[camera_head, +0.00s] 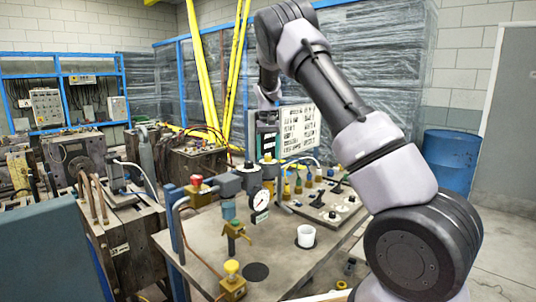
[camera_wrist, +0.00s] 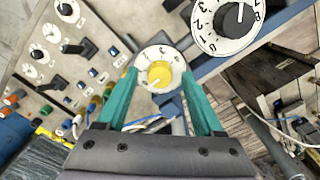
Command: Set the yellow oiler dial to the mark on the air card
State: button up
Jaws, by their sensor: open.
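The yellow oiler dial (camera_wrist: 158,74) is a round yellow knob on a white disc with small marks, in the upper middle of the wrist view. The marks on its disc are too small to read. My gripper (camera_wrist: 159,80) is open, with one teal finger on each side of the dial; I cannot tell whether they touch it. In the head view my gripper (camera_head: 267,143) points down over the back of the bench, and the dial is largely hidden there. A white board with dark printing (camera_head: 298,128) stands behind; I cannot tell whether it is the air card.
A larger black dial (camera_wrist: 232,18) with a numbered white face sits close to the right of the yellow one. A pressure gauge (camera_head: 260,201), a white cup (camera_head: 306,235) and a yellow-topped valve (camera_head: 232,280) stand on the bench. A blue drum (camera_head: 450,163) is at right.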

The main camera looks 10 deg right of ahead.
jog(key=shift+f, duration=0.1)
grip_shut()
jog(key=shift+m, duration=0.3)
jog(key=m, duration=0.3)
jog(key=shift+m, duration=2.5)
grip_release()
